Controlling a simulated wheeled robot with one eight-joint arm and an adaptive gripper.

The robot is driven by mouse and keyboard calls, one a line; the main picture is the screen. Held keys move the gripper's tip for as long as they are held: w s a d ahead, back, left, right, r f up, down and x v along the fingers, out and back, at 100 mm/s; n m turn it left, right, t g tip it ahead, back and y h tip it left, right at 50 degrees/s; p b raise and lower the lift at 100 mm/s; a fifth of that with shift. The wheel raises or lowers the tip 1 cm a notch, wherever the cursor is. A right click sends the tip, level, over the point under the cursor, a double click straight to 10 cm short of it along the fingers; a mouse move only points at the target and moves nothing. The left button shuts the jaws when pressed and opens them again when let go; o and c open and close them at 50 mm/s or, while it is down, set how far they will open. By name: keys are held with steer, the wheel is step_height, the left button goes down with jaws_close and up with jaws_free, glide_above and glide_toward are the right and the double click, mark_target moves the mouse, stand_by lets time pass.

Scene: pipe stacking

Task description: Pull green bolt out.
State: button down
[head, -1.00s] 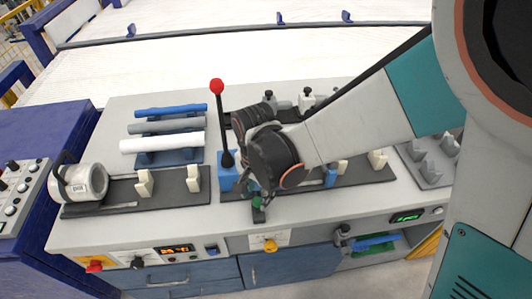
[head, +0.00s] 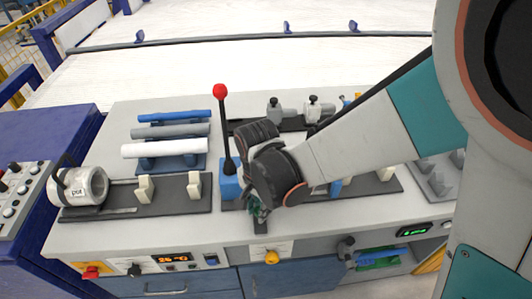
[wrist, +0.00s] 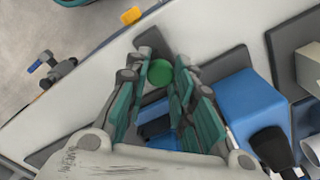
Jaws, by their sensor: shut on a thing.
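The green bolt (wrist: 160,73) shows its round green end in the wrist view, between the fingertips of my gripper (wrist: 163,82). The gripper's teal fingers are shut on it from both sides. The bolt sits by a dark bracket (wrist: 150,42) at the front of the bench fixture. In the head view my gripper (head: 258,210) is in front of the blue block (head: 229,187), low over the dark bracket (head: 260,227). The bolt is hidden there by the gripper and wrist.
A black lever with a red knob (head: 219,91) rises from the blue block, close left of my wrist. Three pipes (head: 165,148) lie on a rack behind left. Cream holders (head: 195,185) stand along the bench.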

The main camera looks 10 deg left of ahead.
steer(key=shift+s+d, duration=0.25)
steer(key=shift+s, duration=0.95)
steer(key=c, duration=1.3)
jaws_free()
steer(key=shift+s, duration=0.1)
steer(key=shift+c, duration=0.2)
steer(key=shift+w, duration=0.2)
